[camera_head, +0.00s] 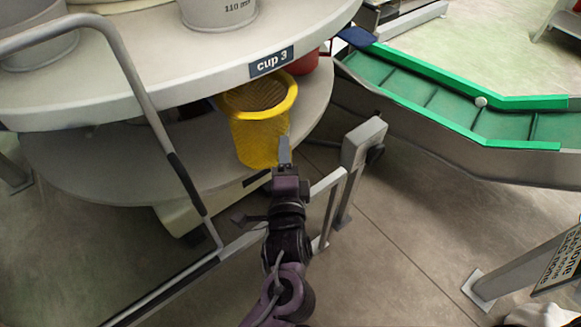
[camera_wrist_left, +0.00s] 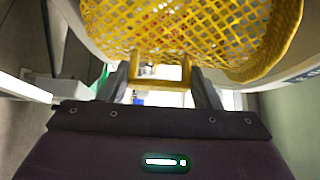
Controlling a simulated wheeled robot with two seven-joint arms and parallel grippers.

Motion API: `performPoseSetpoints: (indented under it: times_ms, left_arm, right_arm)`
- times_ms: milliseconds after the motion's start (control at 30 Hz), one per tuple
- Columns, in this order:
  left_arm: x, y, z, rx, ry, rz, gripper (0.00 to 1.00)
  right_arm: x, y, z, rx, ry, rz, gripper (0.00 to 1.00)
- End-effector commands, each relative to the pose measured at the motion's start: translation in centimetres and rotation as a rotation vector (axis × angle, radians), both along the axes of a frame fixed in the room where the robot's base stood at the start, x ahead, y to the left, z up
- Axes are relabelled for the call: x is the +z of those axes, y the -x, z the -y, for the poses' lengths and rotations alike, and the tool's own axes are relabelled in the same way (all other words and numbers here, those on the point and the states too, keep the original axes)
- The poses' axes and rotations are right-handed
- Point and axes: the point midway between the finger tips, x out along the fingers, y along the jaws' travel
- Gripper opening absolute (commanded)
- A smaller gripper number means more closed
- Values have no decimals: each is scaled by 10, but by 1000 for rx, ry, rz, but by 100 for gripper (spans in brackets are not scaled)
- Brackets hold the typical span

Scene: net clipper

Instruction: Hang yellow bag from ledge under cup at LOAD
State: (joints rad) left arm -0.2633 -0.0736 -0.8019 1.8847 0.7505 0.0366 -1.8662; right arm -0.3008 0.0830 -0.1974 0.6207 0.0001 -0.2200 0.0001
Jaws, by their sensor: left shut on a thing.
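The yellow mesh bag (camera_head: 258,125) is below the upper round shelf, under the "cup 3" label (camera_head: 271,61). Its open rim faces up, and it looks upright. My left gripper (camera_head: 284,150) is at the bag's front right side. In the left wrist view, my left gripper (camera_wrist_left: 160,82) is shut on a yellow handle bar that joins the yellow bag (camera_wrist_left: 175,30). A grey cup (camera_head: 218,12) stands on the upper shelf above the label. Whether the bag touches the ledge is hidden. My right gripper is not in view.
The upper shelf (camera_head: 160,75) overhangs a lower round shelf (camera_head: 90,165). A grey rail (camera_head: 150,110) runs at the left. A grey post (camera_head: 362,145) stands right of my gripper. A green conveyor (camera_head: 420,95) is at the right. A red object (camera_head: 304,64) sits behind the bag.

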Motion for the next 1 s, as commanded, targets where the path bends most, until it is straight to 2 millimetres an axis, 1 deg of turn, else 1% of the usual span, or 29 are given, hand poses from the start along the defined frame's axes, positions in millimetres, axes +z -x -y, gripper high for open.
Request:
performPoseSetpoints:
  times_ms: [67, 133, 400, 1000]
  left_arm:
    - [-2, -5, -4, 1, -1, 1, 30]
    - [2, -9, -7, 1, -3, 2, 30]
    - [2, -24, -18, 0, -2, 0, 30]
    - [1, -58, -42, 0, -3, 1, 30]
  right_arm:
    - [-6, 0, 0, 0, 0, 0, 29]
    - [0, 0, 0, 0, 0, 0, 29]
    - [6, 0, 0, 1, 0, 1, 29]
    - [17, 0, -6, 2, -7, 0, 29]
